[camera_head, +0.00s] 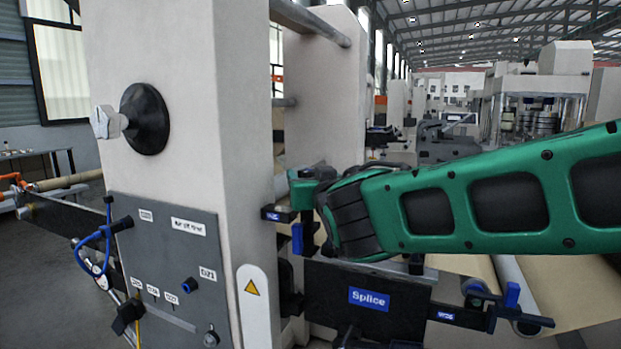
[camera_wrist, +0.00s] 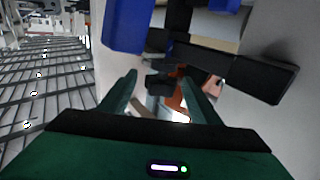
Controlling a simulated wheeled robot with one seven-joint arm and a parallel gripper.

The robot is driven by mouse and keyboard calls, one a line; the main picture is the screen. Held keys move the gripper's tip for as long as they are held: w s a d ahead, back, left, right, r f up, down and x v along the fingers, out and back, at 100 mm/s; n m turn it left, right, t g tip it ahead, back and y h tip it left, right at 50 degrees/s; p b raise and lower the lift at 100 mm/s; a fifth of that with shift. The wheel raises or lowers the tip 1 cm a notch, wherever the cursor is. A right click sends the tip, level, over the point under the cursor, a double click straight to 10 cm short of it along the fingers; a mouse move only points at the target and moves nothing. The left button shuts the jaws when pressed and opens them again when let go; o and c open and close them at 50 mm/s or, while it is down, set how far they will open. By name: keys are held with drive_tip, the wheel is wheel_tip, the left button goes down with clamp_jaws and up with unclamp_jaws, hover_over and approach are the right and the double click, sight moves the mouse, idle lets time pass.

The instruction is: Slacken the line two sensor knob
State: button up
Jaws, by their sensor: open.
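My gripper (camera_wrist: 158,82) is open in the wrist view, its two green fingers apart. A small black knob-like part (camera_wrist: 160,85) shows between and beyond the fingertips; I cannot tell whether it is the line two sensor knob. No contact with it is clear. In the head view my green arm reaches in from the right, and my gripper (camera_head: 306,188) is beside the beige column. A black sensor bracket with a blue label (camera_head: 277,214) sits just left of and below it. The label is too small to read.
The beige column (camera_head: 240,120) stands close left of my gripper. A black plate marked Splice (camera_head: 369,298) lies below my arm. A blue block (camera_wrist: 125,25) and a dark bar (camera_wrist: 235,70) crowd the wrist view. A grey control panel (camera_head: 185,250) is on the column's front.

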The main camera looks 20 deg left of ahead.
drive_tip(key=shift+x, duration=0.85)
drive_tip(key=c, duration=1.1)
